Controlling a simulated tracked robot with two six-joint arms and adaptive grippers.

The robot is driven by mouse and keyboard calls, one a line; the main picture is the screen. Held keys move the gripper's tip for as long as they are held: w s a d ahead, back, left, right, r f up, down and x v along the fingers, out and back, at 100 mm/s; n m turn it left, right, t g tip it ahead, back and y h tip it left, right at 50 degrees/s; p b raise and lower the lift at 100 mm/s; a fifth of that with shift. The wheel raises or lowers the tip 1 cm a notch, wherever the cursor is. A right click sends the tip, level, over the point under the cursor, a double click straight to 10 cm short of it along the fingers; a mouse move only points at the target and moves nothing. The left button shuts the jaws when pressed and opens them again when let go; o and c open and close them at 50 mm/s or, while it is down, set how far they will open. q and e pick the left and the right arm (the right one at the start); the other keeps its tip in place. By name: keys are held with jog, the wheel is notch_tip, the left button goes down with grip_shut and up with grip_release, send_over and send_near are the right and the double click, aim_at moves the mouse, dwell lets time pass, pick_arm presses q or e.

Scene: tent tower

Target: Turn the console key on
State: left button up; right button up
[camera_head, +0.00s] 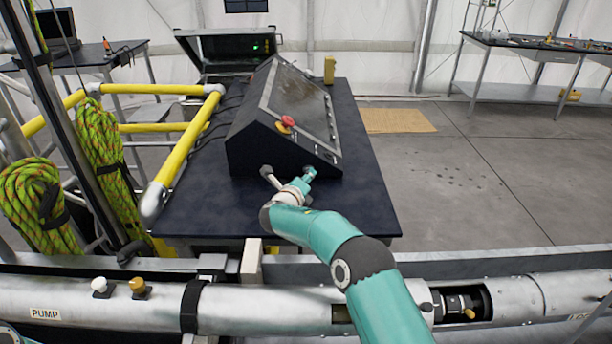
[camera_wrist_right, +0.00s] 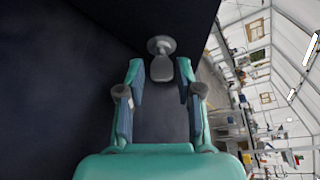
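The console (camera_head: 290,115) is a black wedge-shaped box with a sloped panel, standing on a dark table. The console key (camera_wrist_right: 161,68) shows in the right wrist view as a grey flat bow on a round grey lock on the console's dark face. My right gripper (camera_head: 298,182) is at the console's near face, low down. In the right wrist view my right gripper (camera_wrist_right: 160,88) is open, with a finger on each side of the key and visible gaps. In the head view the arm and gripper largely hide the key. My left gripper is not in view.
A red button (camera_head: 287,121) on a yellow base sits on the console's near edge. The dark table (camera_head: 365,205) has bare room right of the console. Yellow rails (camera_head: 185,148) stand left. A metal pipe (camera_head: 270,306) runs across the front. An open case (camera_head: 235,50) lies behind.

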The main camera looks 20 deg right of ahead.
jog(key=shift+w+d+f, duration=0.1)
jog(key=shift+w+d, duration=0.25)
jog(key=shift+w, duration=0.1)
jog(key=shift+c, duration=0.3)
grip_shut()
jog(key=shift+a, duration=0.1)
